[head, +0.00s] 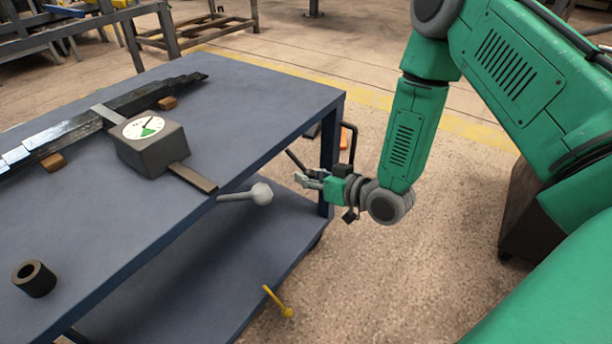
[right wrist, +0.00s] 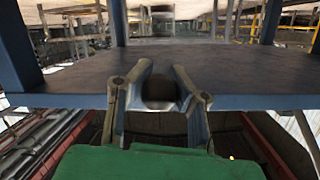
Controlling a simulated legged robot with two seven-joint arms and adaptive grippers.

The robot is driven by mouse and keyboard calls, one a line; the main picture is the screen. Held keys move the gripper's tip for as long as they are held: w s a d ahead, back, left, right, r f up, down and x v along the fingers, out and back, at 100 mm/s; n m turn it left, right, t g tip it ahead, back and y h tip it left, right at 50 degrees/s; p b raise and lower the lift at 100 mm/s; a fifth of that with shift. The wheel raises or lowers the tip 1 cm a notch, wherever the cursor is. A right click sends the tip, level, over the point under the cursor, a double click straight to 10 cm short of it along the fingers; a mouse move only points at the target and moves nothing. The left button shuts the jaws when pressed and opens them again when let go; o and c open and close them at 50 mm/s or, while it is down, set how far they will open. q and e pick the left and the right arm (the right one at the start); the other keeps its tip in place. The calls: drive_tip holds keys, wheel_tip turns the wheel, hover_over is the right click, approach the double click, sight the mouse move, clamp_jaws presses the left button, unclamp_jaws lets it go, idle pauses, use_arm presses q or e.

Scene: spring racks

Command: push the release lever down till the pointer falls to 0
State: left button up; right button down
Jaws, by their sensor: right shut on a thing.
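The release lever is a pale rod with a round knob (head: 262,193), jutting out past the table's near edge. The gauge box (head: 155,153) on the table has a white dial (head: 143,127) with a green sector. Its thin pointer stands toward the upper right, and the figures are too small to read. My right gripper (head: 303,180) is at the table's right end, level with the knob. In the right wrist view the fingers (right wrist: 163,72) are on either side of a dark round knob (right wrist: 160,92). The head view does not show the contact clearly. My left gripper is out of view.
A dark leaf spring (head: 90,122) lies on wooden blocks at the back of the blue table (head: 235,110). A dark hollow cylinder (head: 34,279) stands at the front left. A yellow rod (head: 278,300) shows low by the lower shelf. The table's right corner is bare.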

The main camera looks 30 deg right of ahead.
drive_tip(key=c, duration=1.3)
unclamp_jaws()
drive_tip(key=shift+s+d+f, duration=0.1)
drive_tip(key=shift+s+f, duration=0.05)
drive_tip(key=shift+f, duration=0.25)
drive_tip(key=shift+o, duration=0.2)
drive_tip(key=shift+r, duration=0.2)
drive_tip(key=v, duration=1.2)
